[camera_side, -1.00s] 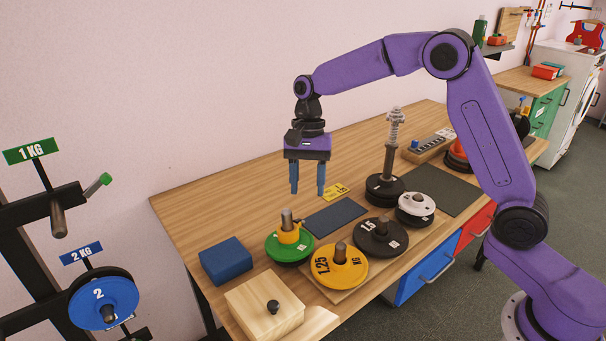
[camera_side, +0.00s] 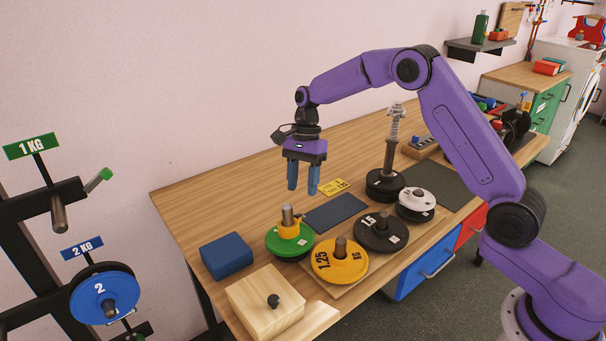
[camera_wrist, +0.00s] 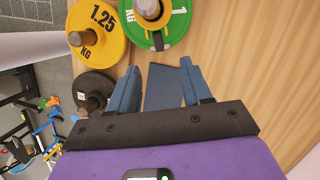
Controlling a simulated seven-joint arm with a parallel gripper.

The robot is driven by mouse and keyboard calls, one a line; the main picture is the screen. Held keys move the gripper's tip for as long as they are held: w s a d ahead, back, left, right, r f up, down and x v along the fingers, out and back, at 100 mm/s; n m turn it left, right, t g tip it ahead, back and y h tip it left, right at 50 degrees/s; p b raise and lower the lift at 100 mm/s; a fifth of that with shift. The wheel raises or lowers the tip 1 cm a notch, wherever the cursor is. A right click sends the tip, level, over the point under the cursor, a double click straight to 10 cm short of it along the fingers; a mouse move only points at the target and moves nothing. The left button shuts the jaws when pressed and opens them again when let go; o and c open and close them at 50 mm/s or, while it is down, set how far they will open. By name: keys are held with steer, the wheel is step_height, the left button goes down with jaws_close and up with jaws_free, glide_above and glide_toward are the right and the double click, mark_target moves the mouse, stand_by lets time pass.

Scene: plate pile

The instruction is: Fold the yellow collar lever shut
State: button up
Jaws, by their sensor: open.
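The yellow collar (camera_side: 290,230) sits around the short grey post that rises through the green plate (camera_side: 283,247). In the wrist view the yellow collar (camera_wrist: 152,12) is at the top edge, partly cut off, with a lever sticking out toward the gripper (camera_wrist: 157,40). My gripper (camera_side: 303,192) is open and empty, with blue fingers pointing down. It is in the air above the table behind the green plate, apart from the collar. Whether the lever is raised or flat is hard to tell.
A yellow 1.25 plate (camera_side: 341,266), a black plate (camera_side: 380,238) and a white plate (camera_side: 416,206) stand near the front edge. A tall post with a spring (camera_side: 390,150) rises behind them. A blue block (camera_side: 226,257) and wooden box (camera_side: 265,303) are at left.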

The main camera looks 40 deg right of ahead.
mark_target(300, 214)
steer(key=shift+x, duration=2.95)
steer(key=c, duration=0.5)
